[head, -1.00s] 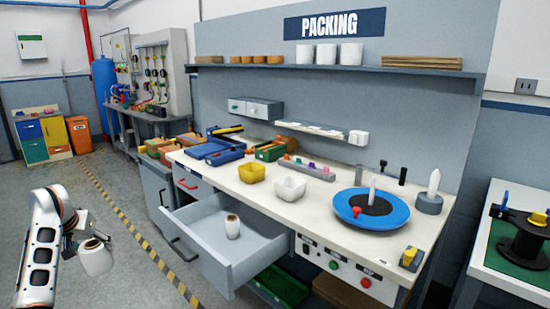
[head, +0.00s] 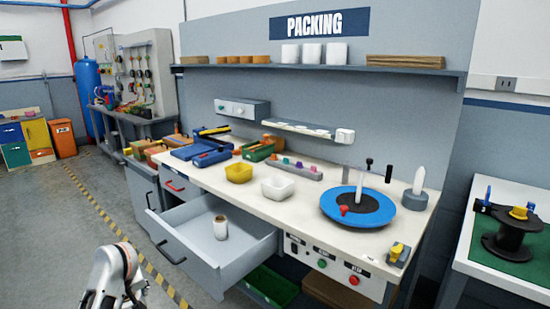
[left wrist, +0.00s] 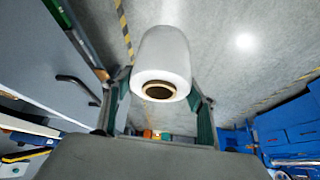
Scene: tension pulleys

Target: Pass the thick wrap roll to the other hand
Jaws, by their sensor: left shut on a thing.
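The thick wrap roll (left wrist: 165,52) is white with a brown core. It shows in the left wrist view between the two green-padded fingers of my left gripper (left wrist: 160,88), which is shut on it, with the core end facing the camera. In the head view my left arm is at the bottom left, in front of the open drawer; its fingers and the held roll are cut off below the picture. A second, smaller wrap roll (head: 220,228) stands upright in the open grey drawer (head: 240,259). My right gripper is in neither view.
The packing bench (head: 300,210) carries a yellow bin (head: 239,173), a white bin (head: 276,188) and a blue turntable (head: 335,206) with an upright white spindle. A side table with a black spool (head: 513,236) stands at the right. Open floor lies to the left.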

